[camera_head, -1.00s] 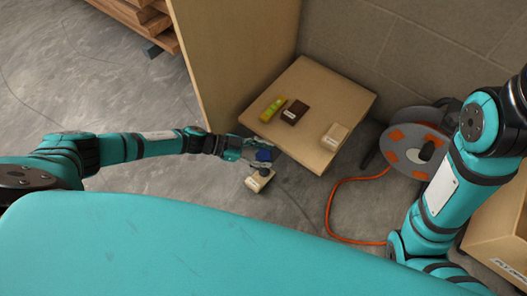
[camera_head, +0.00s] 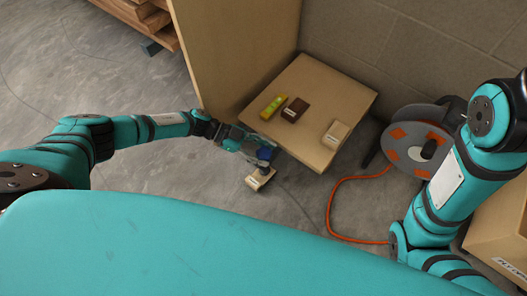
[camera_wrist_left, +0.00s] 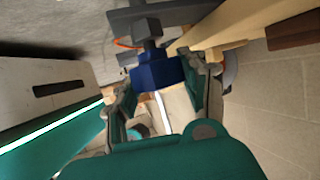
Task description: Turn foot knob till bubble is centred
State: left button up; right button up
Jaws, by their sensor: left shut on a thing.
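The blue foot knob (camera_head: 265,154) sits at the near edge of the tilted wooden board (camera_head: 335,101), above a small pale block on the floor. My left gripper (camera_head: 258,151) is shut on the knob. In the left wrist view the knob (camera_wrist_left: 157,70) is between the fingers of my left gripper (camera_wrist_left: 168,88), with a dark bolt-like stem beyond it. A yellow-green spirit level (camera_head: 273,107) lies on the board's left part; its bubble is too small to read. My right gripper is out of view.
A dark block (camera_head: 295,110) and a pale block (camera_head: 336,134) lie on the board. The pale foot block (camera_head: 260,179) is on the floor. A cable reel (camera_head: 412,145) with an orange cord stands at right. A tall panel (camera_head: 235,55) rises behind; a cardboard box (camera_head: 503,235) is at right.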

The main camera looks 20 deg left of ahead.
pick_arm(q)
jog(key=o, duration=1.2)
jog(key=shift+d, duration=0.1)
jog(key=v, duration=1.2)
jog(key=shift+f, duration=0.1)
